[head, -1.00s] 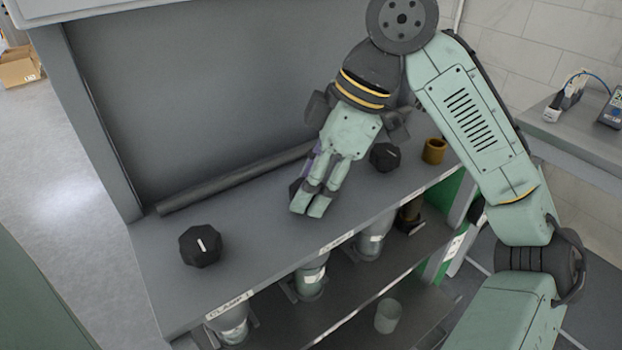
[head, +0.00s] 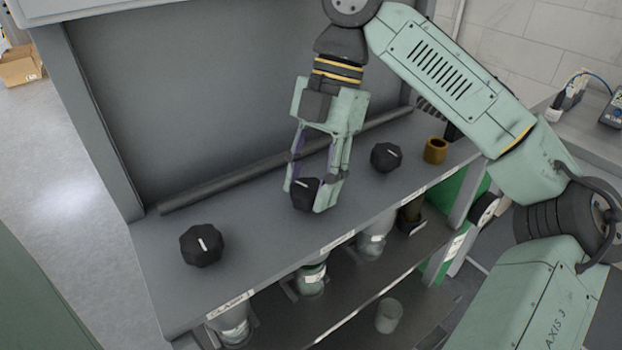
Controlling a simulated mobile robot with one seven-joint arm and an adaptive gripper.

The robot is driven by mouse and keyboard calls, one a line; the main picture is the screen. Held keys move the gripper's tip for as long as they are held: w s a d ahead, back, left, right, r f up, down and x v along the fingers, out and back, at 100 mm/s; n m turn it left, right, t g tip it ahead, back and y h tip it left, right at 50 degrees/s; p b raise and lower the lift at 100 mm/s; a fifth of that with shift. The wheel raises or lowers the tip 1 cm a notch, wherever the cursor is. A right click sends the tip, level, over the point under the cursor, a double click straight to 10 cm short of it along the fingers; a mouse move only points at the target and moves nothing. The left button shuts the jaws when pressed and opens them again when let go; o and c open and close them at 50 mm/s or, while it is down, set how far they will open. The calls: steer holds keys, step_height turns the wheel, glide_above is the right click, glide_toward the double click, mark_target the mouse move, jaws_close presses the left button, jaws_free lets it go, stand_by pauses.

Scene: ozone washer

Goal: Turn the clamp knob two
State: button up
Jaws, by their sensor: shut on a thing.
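Three black faceted knobs with white marker lines stand in a row on the grey panel. The middle knob (head: 304,195) sits between the fingers of my gripper (head: 308,200), which points down from above and is shut on it. The fingers cover the knob's left and right sides; its front shows, with a short white mark. The left knob (head: 202,245) and the right knob (head: 386,157) stand free on either side. A label below the left knob reads like "CLAMP"; the label below the middle one is too small to read.
A grey bar (head: 240,180) lies along the back of the panel (head: 250,270). A brass-coloured ring (head: 435,150) stands at the right end. Glass vessels (head: 311,279) hang under the panel, and a clear cup (head: 389,316) stands on the shelf below.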

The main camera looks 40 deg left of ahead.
steer(key=shift+n, duration=0.7)
steer(key=shift+h, duration=0.3)
steer(key=o, duration=1.1)
steer(key=shift+o, duration=0.2)
